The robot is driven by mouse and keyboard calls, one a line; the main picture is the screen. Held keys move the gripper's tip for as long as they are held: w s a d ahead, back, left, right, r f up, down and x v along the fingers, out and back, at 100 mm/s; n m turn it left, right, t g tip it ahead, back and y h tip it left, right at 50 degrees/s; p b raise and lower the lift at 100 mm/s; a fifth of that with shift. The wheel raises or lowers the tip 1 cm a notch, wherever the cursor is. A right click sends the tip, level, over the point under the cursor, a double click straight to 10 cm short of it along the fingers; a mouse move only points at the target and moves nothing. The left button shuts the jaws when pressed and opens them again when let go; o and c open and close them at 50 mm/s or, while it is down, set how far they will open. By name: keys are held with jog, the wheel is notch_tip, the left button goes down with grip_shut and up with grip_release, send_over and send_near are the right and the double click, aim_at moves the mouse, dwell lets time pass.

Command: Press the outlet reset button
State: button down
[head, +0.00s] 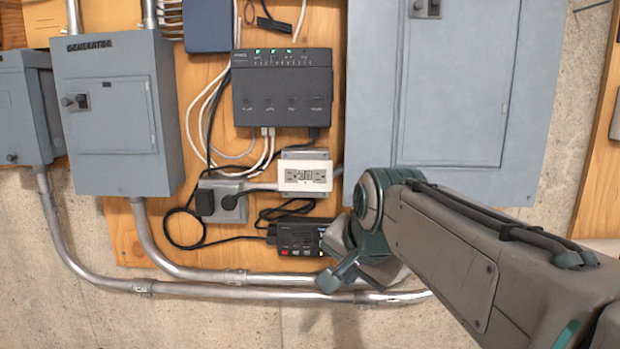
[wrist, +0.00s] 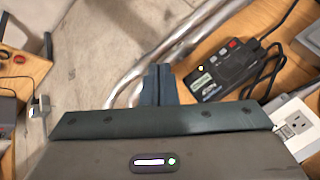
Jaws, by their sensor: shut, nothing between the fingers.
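The white outlet (head: 305,175) with small buttons in its middle is mounted on the wooden panel in the head view. It also shows partly at the right edge of the wrist view (wrist: 297,122), cut off by the frame and my gripper body. My gripper (head: 330,280) is shut and empty, below and slightly right of the outlet, near the small black device. In the wrist view my shut fingers (wrist: 157,72) point toward the metal conduits, apart from the outlet. The reset button itself is too small to tell from its neighbour.
A black device (head: 298,237) with small buttons sits below the outlet; it also shows in the wrist view (wrist: 222,70). A grey box with black plugs (head: 222,200) is left of the outlet. Loose cables, a dark network unit (head: 282,88), metal conduits (head: 250,288) and a large grey panel (head: 450,90) surround it.

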aim_at(311, 177)
jog(key=w+a+r+m+t+y, duration=0.1)
jog(key=w+a+r+m, duration=0.1)
jog(key=r, duration=0.4)
jog(key=w+a+r+m+t+y, duration=0.1)
jog(key=w+a+r+m, duration=0.1)
jog(key=a+r, duration=0.2)
notch_tip(311, 177, up, 2)
jog(key=shift+w+a+r+t, duration=0.2)
jog(key=shift+a+t, duration=0.1)
jog(key=shift+a, duration=0.05)
jog(key=shift+w, duration=0.1)
jog(key=shift+w+d+p, duration=0.15)
jog(key=shift+w+p, duration=1.45)
jog(key=shift+w, duration=2.7)
jog(key=shift+w+p, duration=0.3)
jog(key=shift+w, duration=0.1)
jog(key=shift+w, duration=0.4)
jog(key=shift+s, duration=0.85)
